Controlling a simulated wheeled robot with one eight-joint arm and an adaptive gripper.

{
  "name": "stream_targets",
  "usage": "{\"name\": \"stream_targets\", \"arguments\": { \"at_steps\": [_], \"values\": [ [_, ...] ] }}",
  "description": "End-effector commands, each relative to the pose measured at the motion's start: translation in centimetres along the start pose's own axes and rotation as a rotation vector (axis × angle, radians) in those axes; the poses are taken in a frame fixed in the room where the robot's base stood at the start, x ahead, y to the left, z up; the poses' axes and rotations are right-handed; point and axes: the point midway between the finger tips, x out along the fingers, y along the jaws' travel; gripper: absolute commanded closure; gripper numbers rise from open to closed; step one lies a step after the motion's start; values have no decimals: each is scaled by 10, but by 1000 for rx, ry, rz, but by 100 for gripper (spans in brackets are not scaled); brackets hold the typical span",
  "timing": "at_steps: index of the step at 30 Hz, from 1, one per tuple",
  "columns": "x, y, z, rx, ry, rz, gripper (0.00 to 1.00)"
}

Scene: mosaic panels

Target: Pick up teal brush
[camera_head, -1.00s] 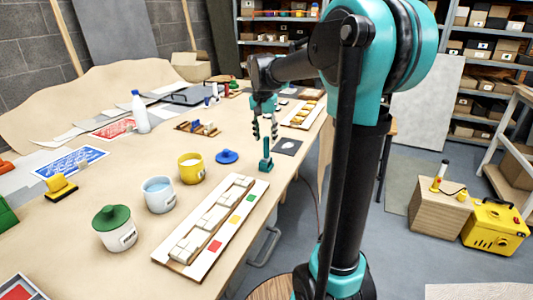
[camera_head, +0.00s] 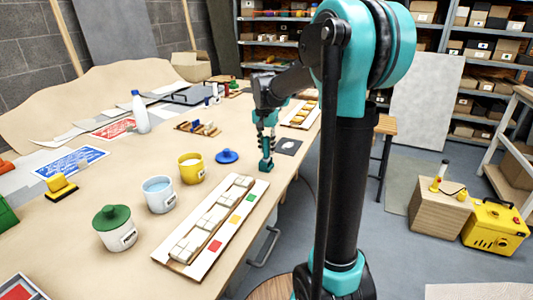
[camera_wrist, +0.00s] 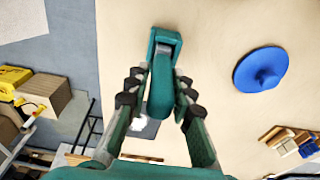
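The teal brush (camera_head: 266,163) stands upright on the table near its right edge, to the right of the blue lid. In the wrist view the brush (camera_wrist: 161,92) shows its handle pointing towards the camera between my fingers, with its head at the top. My gripper (camera_head: 267,133) is directly over the brush, pointing down. In the wrist view my gripper (camera_wrist: 159,82) has its dark finger pads on both sides of the handle, with narrow gaps visible. The fingers are apart, and the handle is not clamped.
The blue lid (camera_head: 227,156) lies just left of the brush; it also shows in the wrist view (camera_wrist: 260,69). A yellow cup (camera_head: 191,169) and a white panel tray (camera_head: 222,250) stand nearer. A dark square (camera_head: 288,147) lies behind. The table edge is close on the right.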

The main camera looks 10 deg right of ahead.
Motion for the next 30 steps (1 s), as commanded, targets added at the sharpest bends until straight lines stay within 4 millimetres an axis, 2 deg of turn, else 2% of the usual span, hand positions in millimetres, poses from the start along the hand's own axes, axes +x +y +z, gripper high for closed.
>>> {"name": "stream_targets", "arguments": {
  "at_steps": [1,4,5,14,19,23,30],
  "values": [
    [0,0,0,0,0,0,87],
    [0,0,0,0,0,0,99],
    [0,0,0,0,0,0,100],
    [-1,0,0,0,0,0,100],
    [-8,0,-1,0,0,0,100],
    [-23,0,-3,0,0,0,100],
    [-68,0,-8,0,0,0,100]
  ]
}}
